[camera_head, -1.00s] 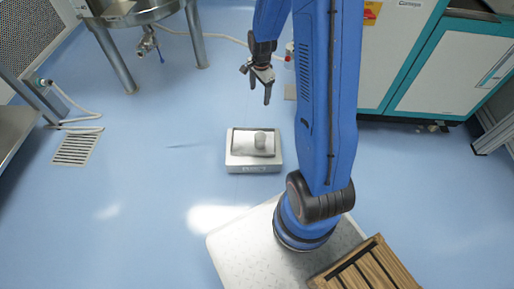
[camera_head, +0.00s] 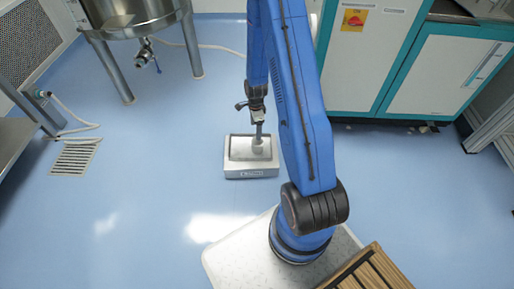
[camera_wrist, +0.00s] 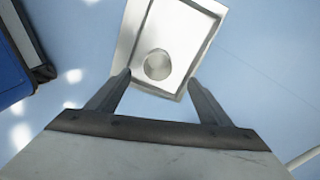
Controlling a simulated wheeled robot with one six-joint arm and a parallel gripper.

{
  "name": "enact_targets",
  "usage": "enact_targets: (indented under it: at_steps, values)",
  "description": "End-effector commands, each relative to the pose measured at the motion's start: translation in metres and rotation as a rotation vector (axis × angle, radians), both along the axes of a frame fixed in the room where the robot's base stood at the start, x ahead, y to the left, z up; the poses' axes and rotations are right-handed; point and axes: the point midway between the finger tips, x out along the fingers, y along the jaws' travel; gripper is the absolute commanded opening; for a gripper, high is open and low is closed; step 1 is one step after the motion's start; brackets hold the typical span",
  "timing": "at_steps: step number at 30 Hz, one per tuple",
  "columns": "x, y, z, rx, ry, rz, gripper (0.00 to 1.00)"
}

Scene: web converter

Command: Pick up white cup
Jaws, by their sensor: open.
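The white cup (camera_wrist: 158,65) shows in the wrist view as a small round, pale grey-white shape on the metal plate of a low scale-like box (camera_wrist: 206,9). In the head view the cup (camera_head: 258,151) is small and partly covered by my gripper. The box (camera_head: 251,172) stands on the blue floor. My gripper (camera_wrist: 158,80) is open, its two fingers on either side below the cup in the wrist view. In the head view my gripper (camera_head: 258,138) points down over the cup. I cannot tell how far above it the fingertips are.
A steel vessel on legs (camera_head: 138,20) stands at the back left. White and teal cabinets (camera_head: 440,75) are at the right. A wooden slatted crate (camera_head: 372,272) is at the lower right. A floor drain (camera_head: 75,157) lies left. The floor around the box is clear.

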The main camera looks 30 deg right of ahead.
Motion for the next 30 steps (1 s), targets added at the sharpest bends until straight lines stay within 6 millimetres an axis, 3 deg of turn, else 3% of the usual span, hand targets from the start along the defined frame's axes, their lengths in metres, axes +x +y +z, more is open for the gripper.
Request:
enact_targets:
  at_steps: [12, 23, 30]
  values:
    - [-0.001, 0.0, -0.059, 0.001, 0.002, 0.001, 0.73]
    - [-0.002, -0.001, -0.081, 0.0, 0.001, 0.001, 0.73]
    - [-0.007, -0.004, -0.11, 0.002, 0.003, 0.001, 0.73]
